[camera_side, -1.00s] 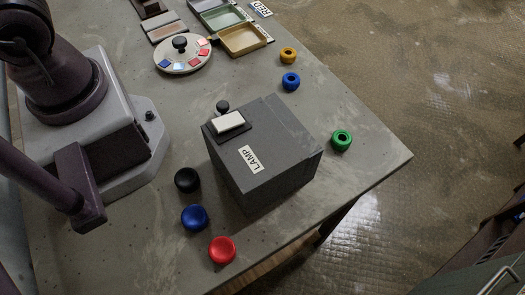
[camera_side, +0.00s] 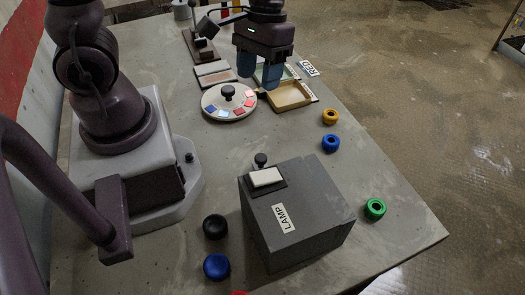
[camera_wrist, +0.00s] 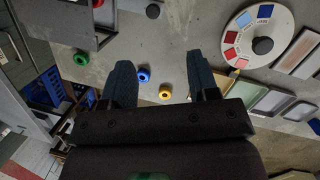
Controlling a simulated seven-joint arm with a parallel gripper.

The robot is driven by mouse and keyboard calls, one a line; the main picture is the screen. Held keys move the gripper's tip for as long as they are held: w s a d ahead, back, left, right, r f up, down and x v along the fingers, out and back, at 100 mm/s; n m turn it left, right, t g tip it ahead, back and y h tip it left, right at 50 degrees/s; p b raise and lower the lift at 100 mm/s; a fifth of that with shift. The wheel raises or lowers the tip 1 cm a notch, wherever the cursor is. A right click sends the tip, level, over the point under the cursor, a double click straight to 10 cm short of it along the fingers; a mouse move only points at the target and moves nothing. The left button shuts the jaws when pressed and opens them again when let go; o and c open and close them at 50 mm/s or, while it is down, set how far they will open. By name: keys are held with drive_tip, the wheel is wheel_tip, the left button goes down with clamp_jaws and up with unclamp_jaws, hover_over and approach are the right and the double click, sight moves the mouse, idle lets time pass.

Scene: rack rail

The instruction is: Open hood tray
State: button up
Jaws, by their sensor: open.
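No part in view is labelled as a hood tray. A dark grey box labelled LAMP (camera_side: 318,222) stands on the table, with a white block (camera_side: 266,177) on its top and a small black knob (camera_side: 261,159) at its back edge. Part of the box shows at the upper left of the wrist view (camera_wrist: 70,22). My gripper (camera_side: 258,80) is open and empty, fingers pointing down, above the table near the tan tray (camera_side: 291,95) and the round dial. Its two blue fingers stand apart in the wrist view (camera_wrist: 160,65).
A round white dial (camera_side: 229,101) with coloured patches and a black knob stands left of the tan tray. Yellow (camera_side: 330,117), blue (camera_side: 330,143) and green (camera_side: 375,209) rings lie along the right edge. Black (camera_side: 215,227) and blue (camera_side: 217,267) round pieces lie left of the box.

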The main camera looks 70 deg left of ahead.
sight(261, 157)
drive_tip(key=d+f+n, duration=0.1)
drive_tip(key=f, duration=0.5)
drive_tip(key=d+f+n, duration=0.1)
drive_tip(key=f+n, duration=0.1)
drive_tip(key=f, duration=0.3)
drive_tip(key=s+d+f+n+g+h, duration=0.1)
drive_tip(key=d+f, duration=0.1)
drive_tip(key=f, duration=0.4)
drive_tip(key=shift+f+n, duration=0.3)
